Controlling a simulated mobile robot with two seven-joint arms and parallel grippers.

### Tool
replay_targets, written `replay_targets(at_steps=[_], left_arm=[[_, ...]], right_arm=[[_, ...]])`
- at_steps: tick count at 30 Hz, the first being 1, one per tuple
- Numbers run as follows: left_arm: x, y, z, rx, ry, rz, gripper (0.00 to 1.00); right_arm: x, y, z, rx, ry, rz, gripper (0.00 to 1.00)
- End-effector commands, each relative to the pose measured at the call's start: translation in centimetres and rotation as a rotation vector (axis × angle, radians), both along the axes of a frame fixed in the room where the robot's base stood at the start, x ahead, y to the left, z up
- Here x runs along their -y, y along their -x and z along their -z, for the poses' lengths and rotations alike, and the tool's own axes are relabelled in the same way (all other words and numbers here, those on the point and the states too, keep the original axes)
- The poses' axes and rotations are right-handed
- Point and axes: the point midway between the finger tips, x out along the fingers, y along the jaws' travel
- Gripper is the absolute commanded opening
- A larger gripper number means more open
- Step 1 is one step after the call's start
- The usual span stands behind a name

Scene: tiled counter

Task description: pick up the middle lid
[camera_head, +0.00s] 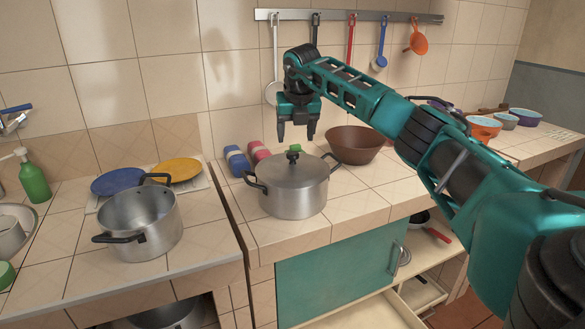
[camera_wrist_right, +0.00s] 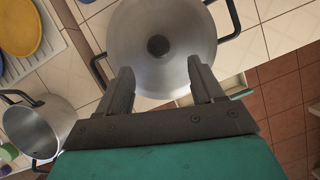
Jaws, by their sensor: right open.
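The middle lid (camera_head: 293,171) is silver with a dark knob and sits on a steel pot (camera_head: 294,200) with two black handles on the tiled counter. In the right wrist view the round lid (camera_wrist_right: 178,62) and its knob (camera_wrist_right: 158,46) lie beyond the fingers. My right gripper (camera_head: 297,137) points down above the knob, open and empty, with a small gap between them. It also shows in the right wrist view (camera_wrist_right: 160,88), with its two fingers apart. My left gripper is not in view.
An open pot (camera_head: 140,222) stands to the left, near a blue plate (camera_head: 117,181) and a yellow plate (camera_head: 177,170). A brown bowl (camera_head: 354,145) is close behind on the right. Blue and red containers (camera_head: 237,160) stand behind the lidded pot. A drawer (camera_head: 365,312) is open below.

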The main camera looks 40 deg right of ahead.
Motion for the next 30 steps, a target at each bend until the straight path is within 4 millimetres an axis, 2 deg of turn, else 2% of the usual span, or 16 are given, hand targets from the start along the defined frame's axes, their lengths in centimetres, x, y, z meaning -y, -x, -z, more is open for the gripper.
replay_targets(at_steps=[8,18,26,30], left_arm=[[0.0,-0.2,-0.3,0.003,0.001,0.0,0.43],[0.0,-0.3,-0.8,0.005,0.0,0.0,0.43],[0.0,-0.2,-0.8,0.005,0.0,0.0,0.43],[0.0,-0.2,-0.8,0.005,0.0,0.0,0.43]], right_arm=[[0.4,-0.8,2.0,-0.002,-0.001,-0.001,0.67],[1.3,-2.3,5.6,0.0,-0.002,-0.002,0.67],[1.4,-2.4,5.9,0.0,-0.001,-0.004,0.67],[1.4,-2.4,5.9,0.0,-0.001,-0.004,0.56]])
